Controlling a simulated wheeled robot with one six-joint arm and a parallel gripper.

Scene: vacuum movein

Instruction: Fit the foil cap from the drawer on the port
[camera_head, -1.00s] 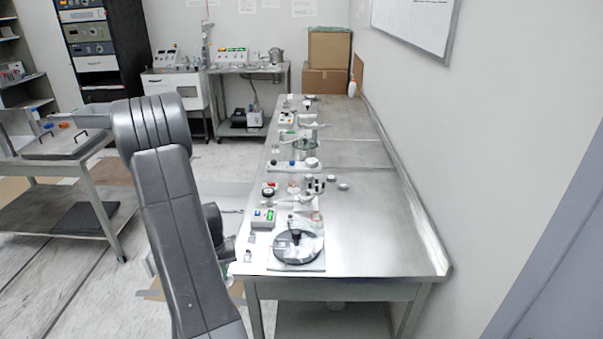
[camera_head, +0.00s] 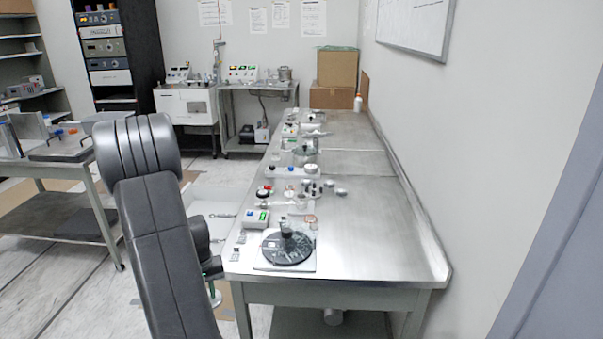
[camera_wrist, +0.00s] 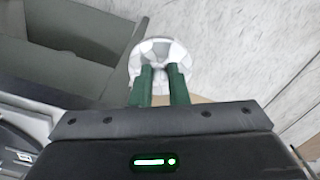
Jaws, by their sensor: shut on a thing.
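The foil cap (camera_wrist: 160,49) is a shiny, silvery-white crinkled disc in the wrist view. My gripper (camera_wrist: 161,72) is shut on it, with two green fingers closed at its near side and the cap held out beyond the tips over the floor. In the head view, the green fingers of my gripper (camera_head: 212,268) show beside the bench's near left end, partly hidden by my arm; a pale piece of the cap (camera_head: 215,298) shows below them. I cannot tell which fitting on the bench is the port. I cannot make out the drawer with certainty.
The long steel bench (camera_head: 380,235) runs along the right wall. A black round disc with a knob (camera_head: 288,246) sits at its near end, with a small control box (camera_head: 256,218) behind it. In the wrist view, a grey box-like structure (camera_wrist: 70,60) stands close at left.

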